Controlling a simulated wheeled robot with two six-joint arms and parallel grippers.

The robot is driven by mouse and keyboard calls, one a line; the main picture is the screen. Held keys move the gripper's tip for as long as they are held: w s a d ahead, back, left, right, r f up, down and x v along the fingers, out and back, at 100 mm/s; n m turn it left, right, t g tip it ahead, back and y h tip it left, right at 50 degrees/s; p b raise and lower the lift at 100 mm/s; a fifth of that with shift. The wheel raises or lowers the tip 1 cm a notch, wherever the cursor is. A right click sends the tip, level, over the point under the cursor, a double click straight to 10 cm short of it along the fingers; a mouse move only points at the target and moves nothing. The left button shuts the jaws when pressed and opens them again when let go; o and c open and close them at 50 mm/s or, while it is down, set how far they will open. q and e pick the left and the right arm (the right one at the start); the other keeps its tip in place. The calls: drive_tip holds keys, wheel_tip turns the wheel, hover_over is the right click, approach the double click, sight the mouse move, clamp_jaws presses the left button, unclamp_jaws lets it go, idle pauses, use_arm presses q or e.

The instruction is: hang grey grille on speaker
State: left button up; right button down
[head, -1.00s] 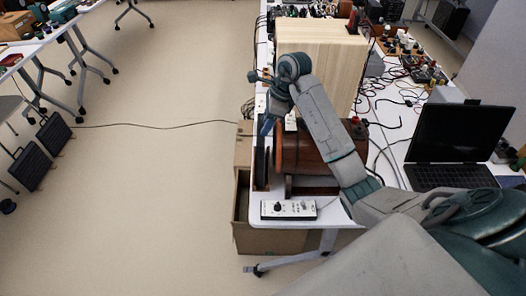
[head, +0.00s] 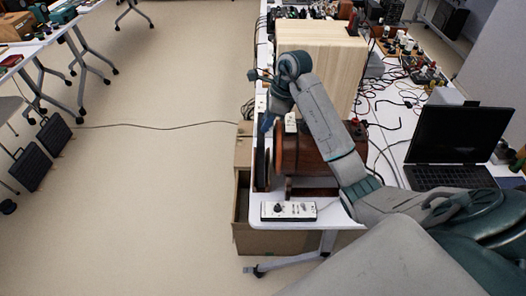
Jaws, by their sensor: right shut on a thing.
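The speaker (head: 318,155) appears to be a brown, rounded wooden body lying on a dark stand on the white table, with its front facing left. A thin dark disc (head: 261,170), seen nearly edge-on, is just left of the speaker's front; it looks like the grille. My right gripper (head: 265,125) points down above the disc's top edge and is shut on it. The fingertips are small, and the exact contact is hard to see. A narrow gap seems to show between disc and speaker. My left gripper is out of view.
A control box (head: 288,210) with knobs lies at the table's front corner. A large pale wooden box (head: 318,58) stands behind the speaker. A laptop (head: 458,145) and cables are to the right.

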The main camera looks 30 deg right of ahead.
drive_tip(key=shift+r+p, duration=0.85)
drive_tip(key=shift+r, duration=0.65)
drive_tip(key=shift+r+p, duration=1)
drive_tip(key=shift+f, duration=0.1)
